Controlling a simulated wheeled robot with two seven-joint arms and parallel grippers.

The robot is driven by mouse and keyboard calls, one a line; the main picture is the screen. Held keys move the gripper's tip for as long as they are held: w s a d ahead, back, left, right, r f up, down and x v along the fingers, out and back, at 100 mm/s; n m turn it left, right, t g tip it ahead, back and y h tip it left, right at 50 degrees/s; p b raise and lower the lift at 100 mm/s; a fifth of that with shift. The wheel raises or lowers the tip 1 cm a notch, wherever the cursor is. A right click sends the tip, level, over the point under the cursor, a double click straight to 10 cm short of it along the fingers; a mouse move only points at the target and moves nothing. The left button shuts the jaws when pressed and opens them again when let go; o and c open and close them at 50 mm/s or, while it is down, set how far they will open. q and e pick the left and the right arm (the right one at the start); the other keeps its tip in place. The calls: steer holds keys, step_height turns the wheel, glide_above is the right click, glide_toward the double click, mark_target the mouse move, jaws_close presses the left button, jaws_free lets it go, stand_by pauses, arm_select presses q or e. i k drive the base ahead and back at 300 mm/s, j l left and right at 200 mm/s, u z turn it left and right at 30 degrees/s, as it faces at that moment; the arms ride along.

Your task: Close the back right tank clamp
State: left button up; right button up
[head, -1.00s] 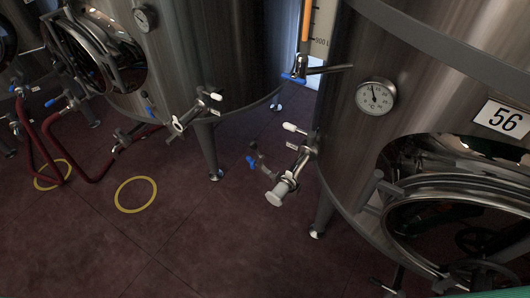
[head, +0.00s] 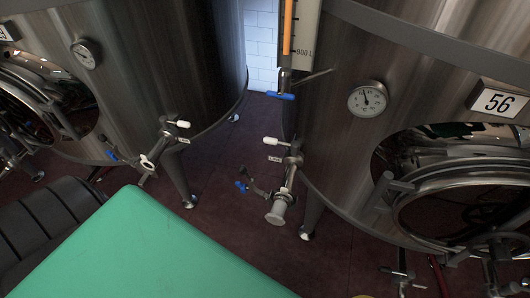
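The tank numbered 56 (head: 330,130) stands at the right. Its lower outlet has a white-handled valve (head: 285,150) and a pale round end fitting (head: 277,212) pointing down and forward. A second steel tank (head: 165,70) stands at the left. Its outlet has a white-handled valve and a ring-shaped clamp fitting (head: 148,164) at the end. The clamp looks small, and I cannot tell for sure whether it is open or shut. I cannot tell which fitting is the back right clamp. Neither gripper is in view.
A large green panel (head: 140,250), probably mine, covers the lower left floor, with a dark segmented part beside it. Blue-handled valves (head: 282,96) sit between the tanks. Open round hatches (head: 465,205) jut out low on the tanks. Dark red floor (head: 225,170) is free between them.

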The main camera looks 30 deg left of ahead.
mark_target(243, 170)
steer(key=k+j, duration=0.1)
steer(key=j, duration=0.25)
steer(key=j+z, duration=0.15)
steer(key=j, duration=0.25)
steer(key=k+j, duration=0.15)
steer(key=j, duration=0.2)
steer(key=k+j+z, duration=0.15)
steer(key=j, duration=0.6)
steer(key=k+j+z, duration=0.15)
steer(key=k+j, duration=0.05)
steer(key=j, duration=0.15)
